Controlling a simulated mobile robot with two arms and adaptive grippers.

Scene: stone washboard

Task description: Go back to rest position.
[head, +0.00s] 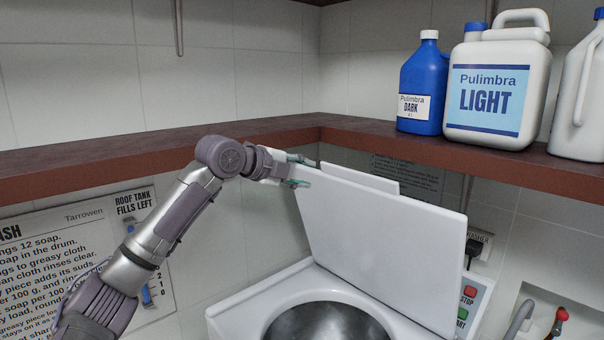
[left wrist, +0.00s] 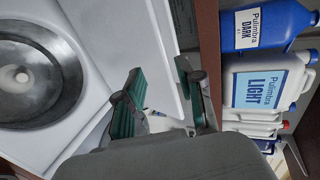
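My left gripper (head: 299,172) is at the upper left corner of the washing machine's raised white lid (head: 385,240). In the left wrist view, its two green-padded fingers (left wrist: 160,66) stand apart, with the lid's edge (left wrist: 160,30) showing between or just behind them. I cannot tell whether a finger touches the lid. The lid stands tilted up behind the round metal drum (head: 330,322), which is open; the drum also shows in the left wrist view (left wrist: 35,75). My right gripper is in neither view.
A brown shelf (head: 130,160) runs along both walls, close behind and above my left gripper. It carries a blue bottle (head: 423,85), a white "LIGHT" jug (head: 493,90) and another white jug (head: 585,95). A printed sign (head: 60,255) hangs at left. Stop and start buttons (head: 468,293) sit right of the lid.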

